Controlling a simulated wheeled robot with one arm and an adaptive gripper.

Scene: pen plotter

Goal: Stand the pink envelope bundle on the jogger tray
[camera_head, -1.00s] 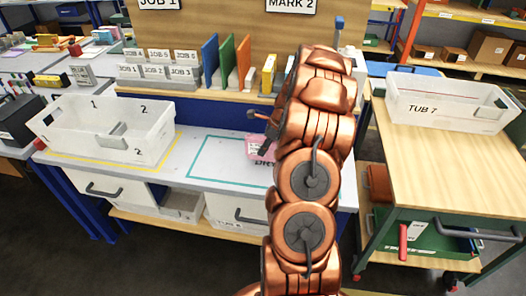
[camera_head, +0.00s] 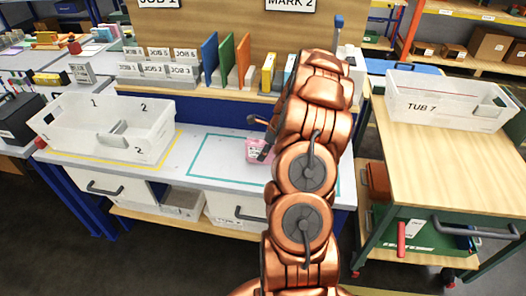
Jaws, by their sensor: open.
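The pink envelope bundle (camera_head: 254,149) is on the worktop, inside the teal outlined area. Its right part is hidden by my gripper and arm. My gripper (camera_head: 261,136) is open at the bundle, with one dark finger in front of the pink and the other above and to the left. I cannot tell whether the fingers touch the bundle or whether it lies flat or is tilted. I cannot make out the jogger tray with certainty.
A white tub with numbered sections (camera_head: 150,148) stands left on the worktop. Coloured upright dividers (camera_head: 227,62) stand on the shelf behind. The worktop left of the bundle is clear.

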